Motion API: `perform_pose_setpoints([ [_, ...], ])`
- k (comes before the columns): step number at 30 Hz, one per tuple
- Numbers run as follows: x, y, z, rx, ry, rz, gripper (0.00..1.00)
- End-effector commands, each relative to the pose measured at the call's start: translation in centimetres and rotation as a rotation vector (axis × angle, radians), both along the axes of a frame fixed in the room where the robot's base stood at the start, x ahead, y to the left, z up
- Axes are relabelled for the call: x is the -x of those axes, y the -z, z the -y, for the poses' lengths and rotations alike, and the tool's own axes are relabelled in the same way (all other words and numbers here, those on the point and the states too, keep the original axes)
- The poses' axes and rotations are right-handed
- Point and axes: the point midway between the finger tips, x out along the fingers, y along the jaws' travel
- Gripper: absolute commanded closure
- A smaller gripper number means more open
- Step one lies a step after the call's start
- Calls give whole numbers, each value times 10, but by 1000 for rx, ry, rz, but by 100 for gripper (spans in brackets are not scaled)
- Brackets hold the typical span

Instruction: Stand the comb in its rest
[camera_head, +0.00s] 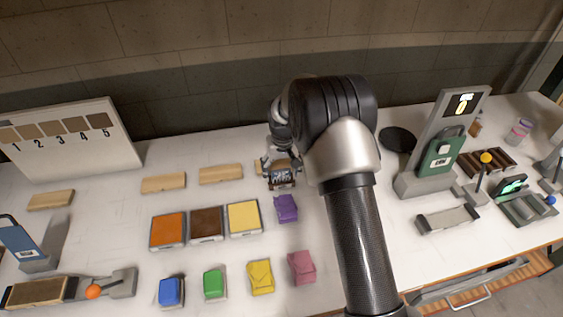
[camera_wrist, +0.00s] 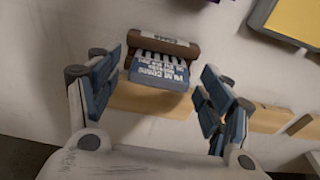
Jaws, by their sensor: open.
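In the wrist view a brown bar with a white label (camera_wrist: 163,43) and dark tines below it, which looks like the comb, is at the upper middle. A blue lettered piece (camera_wrist: 158,73) sits against the tines. I cannot tell for certain which part is the comb and which its rest. My gripper (camera_wrist: 160,90) is open, its fingers left and right of this piece, with nothing visibly clamped. In the head view my gripper (camera_head: 281,160) is at the back middle of the table, just above the same small dark piece (camera_head: 282,182), partly hidden by my arm.
Orange (camera_head: 168,230), brown (camera_head: 207,223) and yellow (camera_head: 244,217) trays lie left of my arm, with several coloured packets in front. Wooden blocks (camera_head: 221,174) lie behind. A grey stand with a green part (camera_head: 441,155) is at right. A numbered board (camera_head: 70,140) stands at left.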

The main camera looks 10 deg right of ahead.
Motion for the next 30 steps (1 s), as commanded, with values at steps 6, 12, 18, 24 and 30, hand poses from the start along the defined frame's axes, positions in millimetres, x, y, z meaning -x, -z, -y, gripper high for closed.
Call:
perform_pose_setpoints([
  [6, 4, -47, 0, 0, 0, 6, 27],
  [12, 10, -87, 0, 0, 0, 4, 27],
  [18, 13, -110, 0, 0, 0, 2, 27],
  [24, 29, -147, 0, 0, 0, 23, 27],
  [30, 94, -227, 0, 0, 1, 83, 27],
])
